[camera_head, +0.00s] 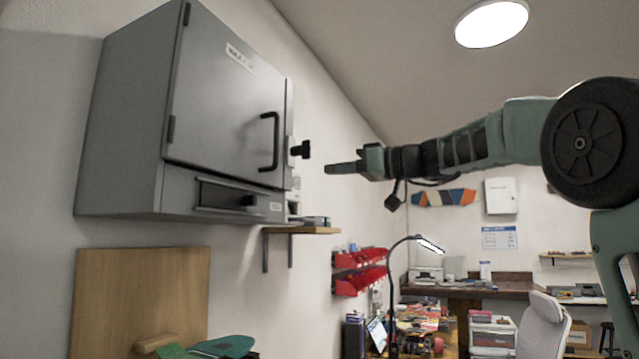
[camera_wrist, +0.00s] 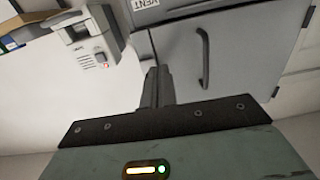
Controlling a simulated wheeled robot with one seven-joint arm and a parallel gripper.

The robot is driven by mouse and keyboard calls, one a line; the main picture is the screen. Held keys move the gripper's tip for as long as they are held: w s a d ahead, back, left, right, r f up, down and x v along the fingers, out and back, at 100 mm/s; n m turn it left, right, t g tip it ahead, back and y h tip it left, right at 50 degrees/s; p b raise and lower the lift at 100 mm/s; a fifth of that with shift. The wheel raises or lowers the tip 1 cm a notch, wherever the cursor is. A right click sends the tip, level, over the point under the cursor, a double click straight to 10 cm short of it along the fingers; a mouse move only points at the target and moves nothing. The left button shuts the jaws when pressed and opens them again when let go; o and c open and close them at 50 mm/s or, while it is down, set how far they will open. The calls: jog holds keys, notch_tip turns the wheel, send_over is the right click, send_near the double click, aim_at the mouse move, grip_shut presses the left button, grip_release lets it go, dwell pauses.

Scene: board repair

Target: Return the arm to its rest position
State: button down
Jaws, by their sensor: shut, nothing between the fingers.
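My gripper (camera_head: 327,168) is stretched out to the left in mid-air in the head view, with its fingers together and nothing between them. Its fingertips point toward the grey wall cabinet (camera_head: 222,105) and look apart from it. The cabinet door is shut, with a dark bar handle (camera_head: 270,142). In the wrist view the closed fingers (camera_wrist: 155,88) stand up at the middle, with the grey cabinet (camera_wrist: 250,50) and its curved handle (camera_wrist: 204,57) behind them.
A small wooden shelf (camera_head: 318,230) sits below the cabinet's right side. Red bins (camera_head: 360,284) hang on the wall, and a desk lamp (camera_head: 391,290) rises over a cluttered bench. A white chair (camera_head: 543,325) stands at right. The air around the gripper looks clear.

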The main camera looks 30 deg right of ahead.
jog(key=v, duration=0.2)
jog(key=shift+s+d+b, duration=0.2)
jog(key=shift+s+b, duration=0.05)
jog(key=shift+b, duration=0.05)
jog(key=s+a+f+m+g+h, duration=0.15)
jog(key=a+f+g, duration=0.45)
jog(key=a+f, duration=0.95)
jog(key=s+a+f+m+g+h, duration=0.1)
jog(key=s+a+f+g, duration=0.2)
jog(key=f, duration=0.5)
jog(key=s+a+f+g+h, duration=0.1)
jog(key=s+a+f, duration=0.35)
jog(key=f, duration=0.35)
jog(key=s+f+n+g+h, duration=0.2)
jog(key=s+f+h, duration=0.5)
jog(key=s+f, duration=1.3)
jog(key=s+d+g, duration=0.1)
jog(key=s, duration=0.3)
jog(key=shift+s+f+g, duration=0.3)
jog(key=shift+f+g, duration=0.1)
